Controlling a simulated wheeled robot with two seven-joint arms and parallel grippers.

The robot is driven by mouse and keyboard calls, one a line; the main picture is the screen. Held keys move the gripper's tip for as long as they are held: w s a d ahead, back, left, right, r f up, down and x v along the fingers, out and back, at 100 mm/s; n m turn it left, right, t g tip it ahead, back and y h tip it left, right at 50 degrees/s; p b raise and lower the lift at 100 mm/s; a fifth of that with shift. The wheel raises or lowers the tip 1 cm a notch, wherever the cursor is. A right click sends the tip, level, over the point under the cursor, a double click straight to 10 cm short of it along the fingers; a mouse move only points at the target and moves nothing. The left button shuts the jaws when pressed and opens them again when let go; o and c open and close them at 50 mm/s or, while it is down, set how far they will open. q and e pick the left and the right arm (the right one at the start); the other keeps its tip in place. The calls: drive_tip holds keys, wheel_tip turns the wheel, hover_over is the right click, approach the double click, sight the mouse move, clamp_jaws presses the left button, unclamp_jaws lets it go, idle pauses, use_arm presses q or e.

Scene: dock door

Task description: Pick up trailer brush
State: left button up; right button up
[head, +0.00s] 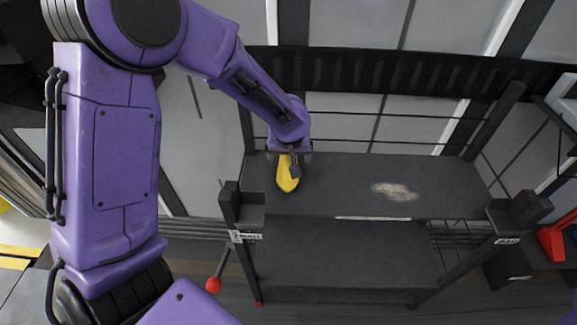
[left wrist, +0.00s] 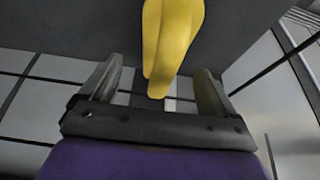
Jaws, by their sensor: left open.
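A yellow object (head: 287,176), which looks like the trailer brush, is on the left part of the dark upper shelf (head: 340,190). Its bristles cannot be made out. My left gripper (head: 291,158) is at the far end of the yellow object in the head view. In the left wrist view the yellow object (left wrist: 172,40) reaches down between the two open fingers of the left gripper (left wrist: 155,85). There is a gap on each side of it, and neither finger appears to touch it. My right gripper is not in view.
The upper shelf holds a pale scuffed patch (head: 394,192) and is otherwise clear to the right. A lower shelf (head: 340,255) is empty. Dark posts stand at the shelf's corners. A red-tipped rod (head: 213,285) is at the left front, and a red object (head: 552,243) is at the far right.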

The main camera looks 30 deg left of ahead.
use_arm(q)
drive_tip(key=x, duration=0.4)
drive_tip(key=shift+a, duration=0.3)
drive_tip(key=shift+s+d+r, duration=0.1)
drive_tip(key=c, duration=1.2)
